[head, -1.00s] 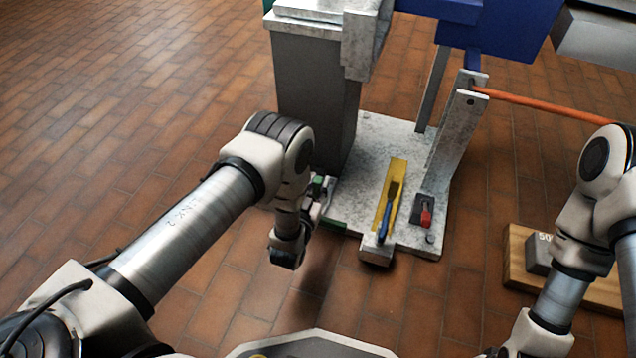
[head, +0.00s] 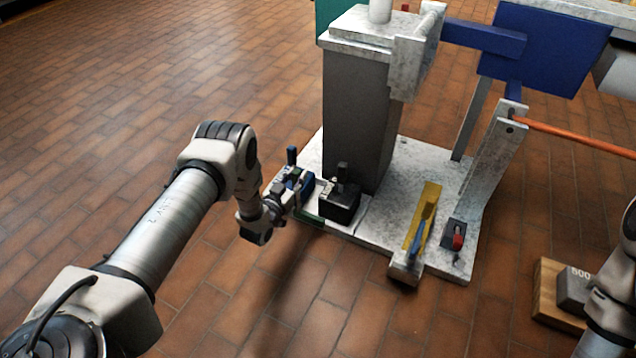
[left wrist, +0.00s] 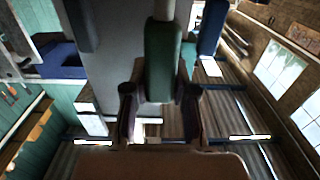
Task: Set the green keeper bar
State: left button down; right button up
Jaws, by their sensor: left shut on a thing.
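My left gripper (head: 284,192) is at the left front corner of the pale mast base plate (head: 385,225). In the left wrist view a green block (left wrist: 163,60), which looks like the green keeper bar, stands between the two fingers of my left gripper (left wrist: 160,98), and they are shut on it. In the head view the gripper mostly hides this bar. A blue part with an upright dark handle (head: 291,156) is close beside the fingers. A dark block with a small lever (head: 340,200) stands just right of them. My right gripper is out of view.
A grey column (head: 355,115) rises behind the dark block. A yellow strip with a blue handle (head: 424,215) and a red-handled latch (head: 458,240) are on the plate's right. An orange rod (head: 570,135) runs right. Open tiled floor lies left and in front.

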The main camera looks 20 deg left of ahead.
pick_arm(q)
jog(key=shift+w+a+r, duration=0.1)
jog(key=shift+a, duration=1.2)
jog(key=c, duration=0.9)
grip_release()
jog(key=shift+a, duration=0.1)
jog(key=s, duration=1.2)
jog(key=shift+a, duration=0.15)
